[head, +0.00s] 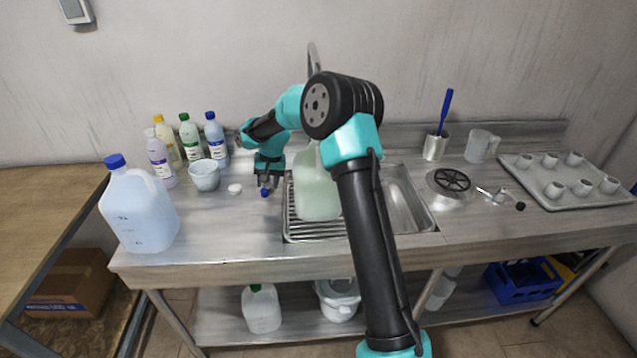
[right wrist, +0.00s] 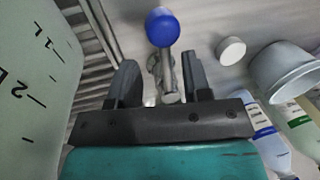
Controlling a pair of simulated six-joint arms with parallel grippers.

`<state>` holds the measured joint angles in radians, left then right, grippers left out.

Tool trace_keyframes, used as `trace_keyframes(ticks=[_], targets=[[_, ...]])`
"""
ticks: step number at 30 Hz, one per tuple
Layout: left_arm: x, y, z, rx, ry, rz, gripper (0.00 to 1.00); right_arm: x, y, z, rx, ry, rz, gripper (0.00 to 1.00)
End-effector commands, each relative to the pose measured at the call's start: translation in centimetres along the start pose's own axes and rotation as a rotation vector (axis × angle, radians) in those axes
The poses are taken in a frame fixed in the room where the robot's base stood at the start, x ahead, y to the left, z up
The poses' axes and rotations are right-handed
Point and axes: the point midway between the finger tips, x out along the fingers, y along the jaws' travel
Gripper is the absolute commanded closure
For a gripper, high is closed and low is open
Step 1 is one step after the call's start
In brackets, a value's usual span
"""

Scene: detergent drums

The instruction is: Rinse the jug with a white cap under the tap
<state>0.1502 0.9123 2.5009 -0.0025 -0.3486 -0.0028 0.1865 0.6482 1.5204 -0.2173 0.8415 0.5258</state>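A pale green translucent jug (head: 317,195) stands in the sink on the ribbed drainer; my right arm hides its top, so its cap cannot be seen. Its side with litre marks shows in the right wrist view (right wrist: 35,80). A loose white cap (head: 235,188) lies on the counter, also in the wrist view (right wrist: 231,50). The curved tap spout (head: 313,58) rises behind my arm. My right gripper (head: 268,185) is open left of the jug. In the wrist view, a metal stem with a blue knob (right wrist: 162,27) is between its fingers, with gaps beside it. My left gripper is out of view.
A blue-capped jug (head: 140,210) stands at the counter's left end. A bowl (head: 205,175) and several bottles (head: 190,140) are behind it. Right of the sink are a drain strainer (head: 452,180), a measuring cup (head: 481,146) and a tray of cups (head: 550,203).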

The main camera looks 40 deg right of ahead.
Motion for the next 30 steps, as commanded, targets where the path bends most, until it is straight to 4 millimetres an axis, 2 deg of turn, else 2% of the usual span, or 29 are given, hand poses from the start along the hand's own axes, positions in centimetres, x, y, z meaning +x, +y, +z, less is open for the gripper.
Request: trace_keyframes(ticks=[19, 26, 30], targets=[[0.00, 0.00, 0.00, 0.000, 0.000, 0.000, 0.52, -0.08, 0.27, -0.05, 0.000, 0.001, -0.002, 0.56], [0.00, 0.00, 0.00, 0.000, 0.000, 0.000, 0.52, -0.08, 0.25, -0.06, 0.000, 0.001, -0.002, 0.36], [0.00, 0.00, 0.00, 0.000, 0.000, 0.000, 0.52, -0.08, 0.25, -0.06, 0.000, 0.001, -0.002, 0.34]])
